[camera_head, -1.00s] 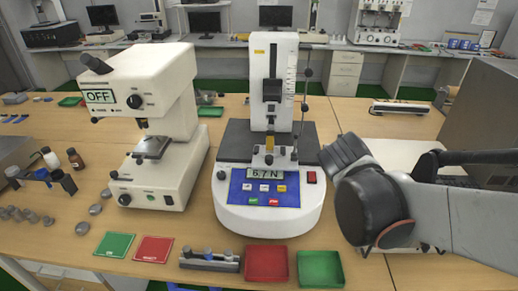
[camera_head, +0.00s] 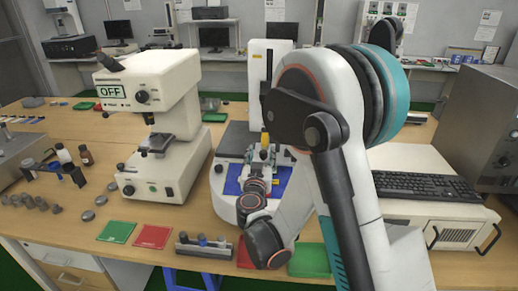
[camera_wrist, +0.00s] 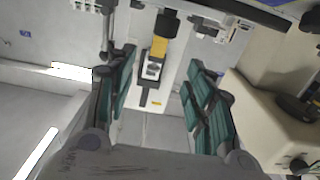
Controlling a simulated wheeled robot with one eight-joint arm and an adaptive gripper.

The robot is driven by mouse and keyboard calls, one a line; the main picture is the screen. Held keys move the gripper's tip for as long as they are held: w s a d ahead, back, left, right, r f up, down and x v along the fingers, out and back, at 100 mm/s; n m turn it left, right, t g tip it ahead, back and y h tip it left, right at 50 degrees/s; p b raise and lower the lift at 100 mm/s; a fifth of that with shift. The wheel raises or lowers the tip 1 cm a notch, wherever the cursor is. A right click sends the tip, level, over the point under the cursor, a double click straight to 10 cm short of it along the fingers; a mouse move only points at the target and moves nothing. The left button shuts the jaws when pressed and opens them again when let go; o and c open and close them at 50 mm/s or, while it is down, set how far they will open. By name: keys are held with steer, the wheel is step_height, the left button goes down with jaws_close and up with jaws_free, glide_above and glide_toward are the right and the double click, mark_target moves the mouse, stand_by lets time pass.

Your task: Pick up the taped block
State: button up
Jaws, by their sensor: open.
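A small yellow piece (camera_wrist: 158,48) shows between my open fingers in the wrist view, against the white column of the force tester (camera_wrist: 180,95). It may be the taped block, but I cannot tell for sure. In the head view a yellow piece (camera_head: 265,141) shows low in front of the tester's column (camera_head: 257,75). My gripper (camera_wrist: 162,60) is open, with green-lined fingers on either side and nothing seen held. The wrist view looks upside down. In the head view my arm hides much of the tester's base and right side.
The microscope (camera_head: 150,90) with an OFF sign stands left of the tester. Green (camera_head: 117,231) and red (camera_head: 153,236) mats, a block holder (camera_head: 203,246) and a green tray (camera_head: 310,262) lie along the front. A keyboard (camera_head: 425,186) is at the right, near a large metal unit (camera_head: 480,120).

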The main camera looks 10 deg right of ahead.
steer(key=b, duration=0.2)
glide_toward(265, 137)
steer(key=x, duration=0.3)
steer(key=shift+w+r, duration=0.25)
steer(key=shift+w, duration=0.2)
steer(key=shift+r+b+x, duration=0.15)
steer(key=shift+b+x, duration=0.3)
steer(key=shift+x, duration=1.1)
steer(key=shift+r+b+x, duration=0.1)
steer(key=shift+b+x, duration=0.3)
steer(key=shift+x, duration=1.15)
steer(key=shift+d, duration=0.15)
jaws_close()
